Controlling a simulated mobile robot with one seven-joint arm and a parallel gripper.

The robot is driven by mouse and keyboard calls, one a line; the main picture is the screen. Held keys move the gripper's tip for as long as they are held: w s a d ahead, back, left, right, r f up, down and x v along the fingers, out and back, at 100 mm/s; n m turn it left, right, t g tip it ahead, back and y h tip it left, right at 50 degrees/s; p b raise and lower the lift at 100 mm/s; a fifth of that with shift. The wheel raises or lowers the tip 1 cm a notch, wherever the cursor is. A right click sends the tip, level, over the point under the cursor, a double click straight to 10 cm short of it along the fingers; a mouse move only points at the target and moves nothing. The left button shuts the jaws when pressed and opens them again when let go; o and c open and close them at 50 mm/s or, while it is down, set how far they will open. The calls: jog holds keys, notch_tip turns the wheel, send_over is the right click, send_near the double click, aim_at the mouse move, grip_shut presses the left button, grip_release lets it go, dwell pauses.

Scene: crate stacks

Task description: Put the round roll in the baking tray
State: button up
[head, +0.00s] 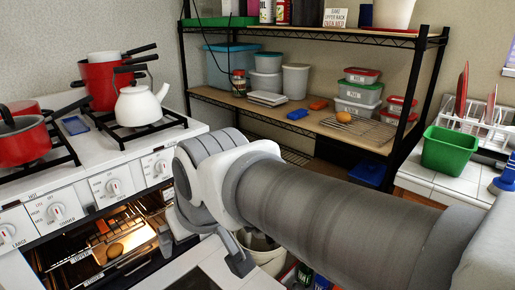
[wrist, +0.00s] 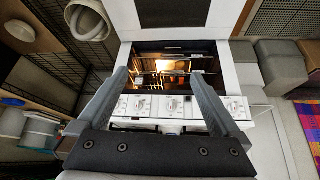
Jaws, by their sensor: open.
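A round golden-brown roll (head: 343,117) rests on a wire rack on the shelf's middle board. Another brown, rounded roll-like item (head: 115,250) lies inside the lit oven, on what looks like a pale baking tray (head: 138,239). My gripper (head: 205,247) is in front of the oven, far from the shelf roll. In the wrist view my gripper (wrist: 158,80) has its fingers spread wide with nothing between them, facing the oven opening. The tray's edges are partly hidden by my arm and the oven front.
The oven (wrist: 175,65) stands open with wire racks inside. Red pots (head: 24,144) and a white kettle (head: 140,105) stand on the stove. Tubs, a blue block (head: 298,114) and an orange block (head: 318,104) share the shelf. A green bin (head: 449,150) is on the right counter.

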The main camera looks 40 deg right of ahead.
jog(key=shift+g, duration=0.3)
jog(key=s, duration=0.1)
jog(key=s+f, duration=0.1)
jog(key=s, duration=0.3)
jog(key=shift+d+f, duration=0.15)
jog(key=shift+d, duration=0.1)
